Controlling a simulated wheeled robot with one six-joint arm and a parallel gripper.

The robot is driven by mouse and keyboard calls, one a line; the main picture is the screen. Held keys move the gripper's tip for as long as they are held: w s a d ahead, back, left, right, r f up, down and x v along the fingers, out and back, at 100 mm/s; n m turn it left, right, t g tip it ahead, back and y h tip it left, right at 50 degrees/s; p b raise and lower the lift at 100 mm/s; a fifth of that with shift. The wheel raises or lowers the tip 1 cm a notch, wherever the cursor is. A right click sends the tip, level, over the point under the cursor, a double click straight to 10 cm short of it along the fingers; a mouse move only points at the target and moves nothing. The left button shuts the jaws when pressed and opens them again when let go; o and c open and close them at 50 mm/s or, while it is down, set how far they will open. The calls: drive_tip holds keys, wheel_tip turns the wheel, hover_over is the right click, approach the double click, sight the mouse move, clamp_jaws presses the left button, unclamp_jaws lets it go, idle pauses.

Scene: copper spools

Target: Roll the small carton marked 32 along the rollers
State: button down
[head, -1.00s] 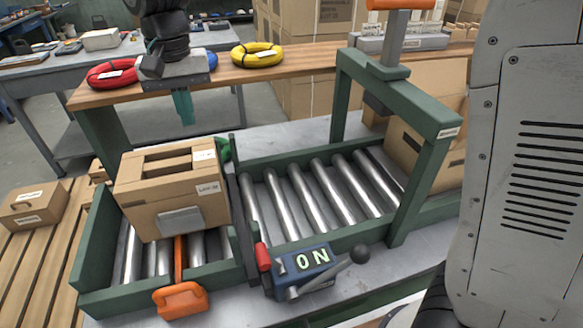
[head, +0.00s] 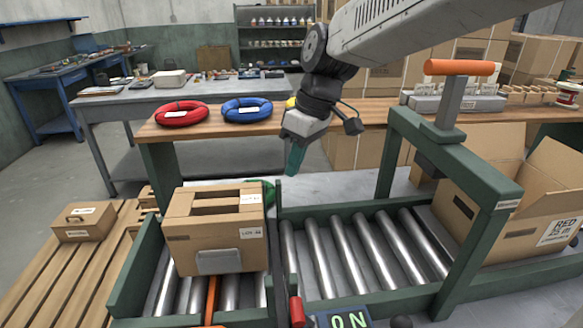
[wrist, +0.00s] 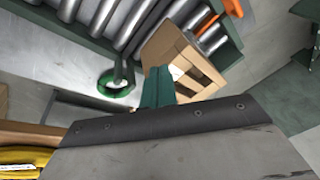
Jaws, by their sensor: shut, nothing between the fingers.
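A small brown carton (head: 190,252) with slots in its top sits on the left roller section (head: 165,290) in the head view. Its white label is too small to read surely. The carton also shows in the wrist view (wrist: 160,48), beyond the fingers. My gripper (head: 294,160) is shut and empty, its green fingers pointing down. It appears above and to the right of the carton, near the divider between the roller sections. The fingers also show in the wrist view (wrist: 158,88); I cannot tell whether they touch the carton.
The right rollers (head: 360,250) are clear up to a green gate frame (head: 475,245) with an orange handle (head: 460,68). A large open carton (head: 545,225) stands beyond the gate. A green tape roll (wrist: 115,83) lies near the carton. A control box (head: 345,319) reads ON.

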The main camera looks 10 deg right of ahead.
sight(256, 208)
drive_tip(key=n, duration=0.4)
drive_tip(key=f+n, duration=0.1)
drive_tip(key=n, duration=0.2)
drive_tip(key=shift+s+a+y, duration=0.3)
drive_tip(key=shift+a, duration=0.1)
drive_tip(key=shift+f, duration=0.1)
drive_tip(key=shift+f, duration=9.8)
drive_tip(key=shift+a, duration=6.15)
drive_tip(key=shift+d, duration=1.3)
drive_tip(key=shift+a+r+v, duration=0.1)
drive_tip(key=shift+a+v, duration=0.15)
drive_tip(key=shift+v, duration=1.95)
drive_tip(key=shift+a+r+v, duration=0.1)
drive_tip(key=shift+a+v, duration=0.15)
drive_tip(key=shift+v, duration=1.95)
drive_tip(key=shift+a+r+v, duration=0.1)
drive_tip(key=shift+a+v, duration=0.15)
drive_tip(key=shift+v, duration=1.9)
